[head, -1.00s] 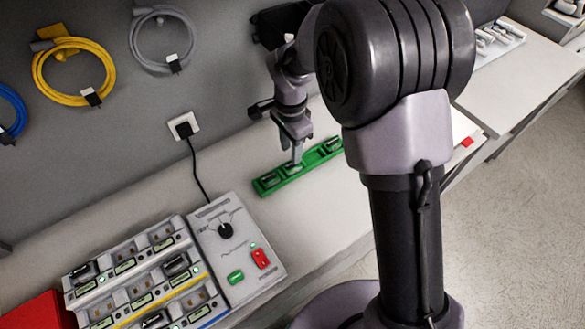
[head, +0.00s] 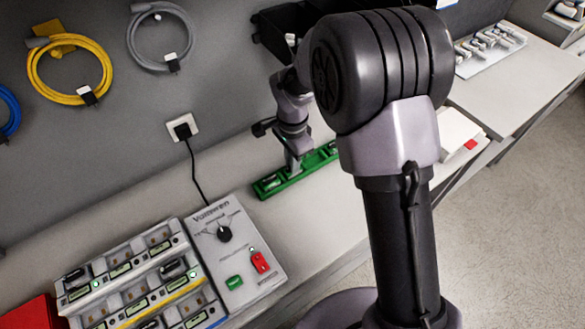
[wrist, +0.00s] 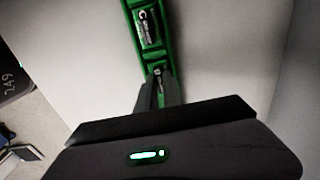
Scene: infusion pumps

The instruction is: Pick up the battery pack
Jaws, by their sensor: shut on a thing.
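My gripper (head: 293,167) points down at the middle of a narrow green tray (head: 258,188) on the bench by the wall. In the wrist view its fingers (wrist: 158,84) are close together on a small dark battery pack (wrist: 157,73), mostly hidden between the fingertips. I cannot tell whether this pack is clear of its slot. Another dark battery pack (head: 271,181) lies in the tray's left slot. One pack also shows in a tray slot ahead of the fingers in the wrist view (wrist: 148,26). My arm hides the tray's right end in the head view.
A multi-bay charger (head: 150,275) stands at the front left, joined to a control box (head: 236,250) with a knob and buttons. A black cord (head: 196,168) runs to a wall socket (head: 182,127). A black bin (head: 272,38) is behind my arm.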

